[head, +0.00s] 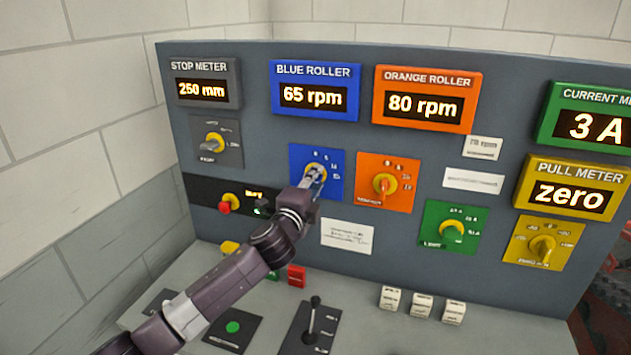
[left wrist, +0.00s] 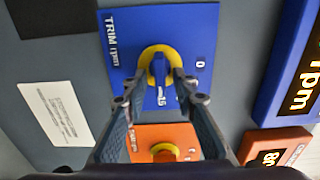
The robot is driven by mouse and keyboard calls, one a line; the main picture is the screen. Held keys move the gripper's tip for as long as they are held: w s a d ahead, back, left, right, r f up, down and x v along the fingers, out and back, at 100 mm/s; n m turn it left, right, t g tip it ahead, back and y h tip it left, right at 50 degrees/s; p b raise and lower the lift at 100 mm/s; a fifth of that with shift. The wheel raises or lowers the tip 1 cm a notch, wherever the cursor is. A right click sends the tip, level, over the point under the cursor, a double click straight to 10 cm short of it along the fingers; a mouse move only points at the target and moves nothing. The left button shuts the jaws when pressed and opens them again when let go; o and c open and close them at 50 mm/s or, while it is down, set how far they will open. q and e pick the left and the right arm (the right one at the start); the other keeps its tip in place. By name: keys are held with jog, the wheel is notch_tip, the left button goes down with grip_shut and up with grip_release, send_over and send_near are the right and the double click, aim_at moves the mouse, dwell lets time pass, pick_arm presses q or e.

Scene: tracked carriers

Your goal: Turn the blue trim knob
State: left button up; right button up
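The blue trim knob (left wrist: 159,70) has a blue bar grip on a yellow ring and sits on a blue plate (left wrist: 195,30) marked TRIM rpm. In the head view the blue plate (head: 334,160) is under the blue roller display (head: 315,89), which reads 65 rpm. My left gripper (left wrist: 158,82) is in front of the knob, one finger on each side. A gap shows between the fingertips and the bar, so the fingers look open. In the head view my left gripper (head: 316,176) covers part of the knob. My right gripper is in neither view.
An orange knob (head: 384,185) sits close to the right, with green (head: 452,229) and yellow (head: 542,247) knobs beyond. A black lever (head: 313,318) stands up from the desk below. White labels (head: 347,236) are on the panel.

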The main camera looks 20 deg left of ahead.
pick_arm(q)
jog(key=s, duration=1.2)
jog(key=shift+a, duration=0.2)
